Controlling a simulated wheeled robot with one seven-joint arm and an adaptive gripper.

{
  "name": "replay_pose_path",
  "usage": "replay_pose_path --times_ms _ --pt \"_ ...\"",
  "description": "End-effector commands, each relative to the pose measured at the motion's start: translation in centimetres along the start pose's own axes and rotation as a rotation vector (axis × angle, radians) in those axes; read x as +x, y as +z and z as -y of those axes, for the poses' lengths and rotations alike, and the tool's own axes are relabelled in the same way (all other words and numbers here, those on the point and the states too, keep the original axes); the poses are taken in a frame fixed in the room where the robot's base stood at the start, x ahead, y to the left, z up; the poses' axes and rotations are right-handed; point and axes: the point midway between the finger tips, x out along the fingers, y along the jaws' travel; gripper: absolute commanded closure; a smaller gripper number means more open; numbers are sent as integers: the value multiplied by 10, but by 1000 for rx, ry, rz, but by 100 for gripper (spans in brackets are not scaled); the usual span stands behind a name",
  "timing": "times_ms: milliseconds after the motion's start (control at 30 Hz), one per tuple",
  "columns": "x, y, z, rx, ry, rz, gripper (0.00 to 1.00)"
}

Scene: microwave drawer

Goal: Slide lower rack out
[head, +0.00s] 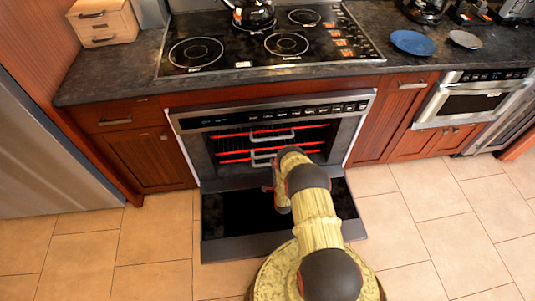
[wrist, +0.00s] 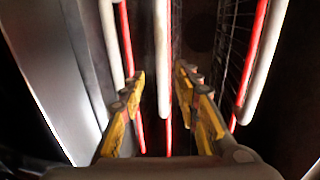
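The lower rack (head: 234,159) is inside the open oven, with a red front bar and a pale handle (head: 262,161). Its right part is hidden behind my arm. The upper rack (head: 231,136) sits just above it with a similar handle (head: 270,138). My gripper (wrist: 160,77) has its two yellow fingers apart in the wrist view. A pale bar (wrist: 162,45) with a red strip beside it runs between the fingertips. I see no finger closed on it, and cannot tell which rack it belongs to.
The oven door (head: 235,215) is folded down flat in front, below my arm. The oven's side walls bound the opening. A cooktop with a kettle (head: 252,14) is above on the counter (head: 115,75). Wood cabinets (head: 150,157) flank the oven. The tiled floor (head: 430,225) is clear at right.

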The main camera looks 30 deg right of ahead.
Motion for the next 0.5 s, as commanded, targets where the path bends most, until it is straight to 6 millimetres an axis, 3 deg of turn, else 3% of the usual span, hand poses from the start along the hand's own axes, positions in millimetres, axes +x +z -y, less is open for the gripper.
replay_pose_path --times_ms 500 --pt "66 0 0 2 -6 0 68"
